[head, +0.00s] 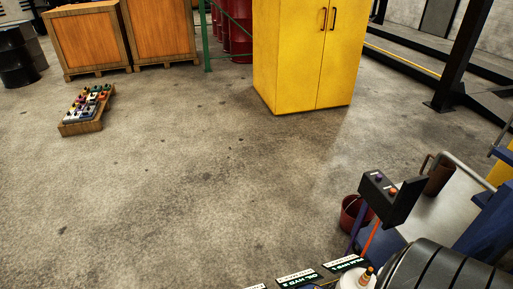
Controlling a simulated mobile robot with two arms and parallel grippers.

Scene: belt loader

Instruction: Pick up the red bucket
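A dark red bucket (350,221) stands at the lower right, beside and partly behind a black control box (392,199) on a blue post. Its right side is hidden by the box and post. A second, brownish bucket-like container (437,177) with a handle sits on a pale surface farther right. Neither of my grippers shows in the head view.
The blue belt loader parts (488,222) and a black ribbed roller (440,270) crowd the lower right. A yellow cabinet (300,60), wooden crates (88,40) and a low wooden tray (82,127) stand farther back.

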